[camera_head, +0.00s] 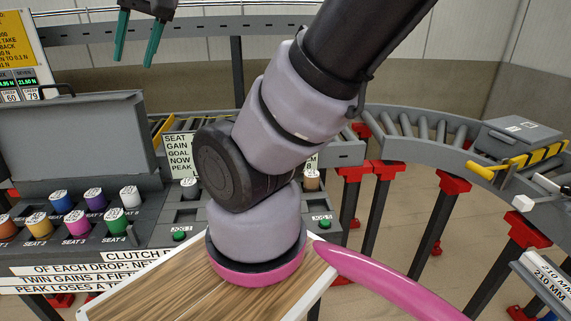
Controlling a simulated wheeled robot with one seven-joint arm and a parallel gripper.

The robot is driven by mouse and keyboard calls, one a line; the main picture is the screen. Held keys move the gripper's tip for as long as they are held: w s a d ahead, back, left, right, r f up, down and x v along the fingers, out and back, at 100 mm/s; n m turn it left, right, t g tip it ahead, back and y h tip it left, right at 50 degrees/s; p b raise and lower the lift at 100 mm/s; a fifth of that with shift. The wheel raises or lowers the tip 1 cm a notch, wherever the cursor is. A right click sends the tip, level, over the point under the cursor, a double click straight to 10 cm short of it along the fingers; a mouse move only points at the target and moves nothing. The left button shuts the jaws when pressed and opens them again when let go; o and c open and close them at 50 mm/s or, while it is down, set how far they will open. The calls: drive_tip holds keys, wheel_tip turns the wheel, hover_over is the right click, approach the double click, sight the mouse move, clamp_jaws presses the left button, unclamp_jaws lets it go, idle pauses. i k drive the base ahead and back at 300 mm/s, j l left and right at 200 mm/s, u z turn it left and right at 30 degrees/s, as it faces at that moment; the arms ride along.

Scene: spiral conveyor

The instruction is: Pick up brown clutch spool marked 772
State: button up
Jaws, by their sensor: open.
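My gripper (134,62) has two green fingers, spread apart and empty. It hangs at the top left, well apart from both spools. My arm covers the middle of the bench.
Blue (62,202), green (117,222) and several other spools stand in labelled seats before a raised grey lid (85,137). A dark-sided spool (189,188) stands left of my arm, by a sign (180,150). A roller conveyor (420,130) curves along the right.

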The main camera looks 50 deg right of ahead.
sight(312, 184)
drive_tip(key=k+z, duration=0.2)
drive_tip(key=z, duration=0.25)
drive_tip(key=k+l+z, duration=0.15)
drive_tip(key=z, duration=0.3)
drive_tip(key=k+l+z, duration=0.2)
drive_tip(key=z, duration=0.3)
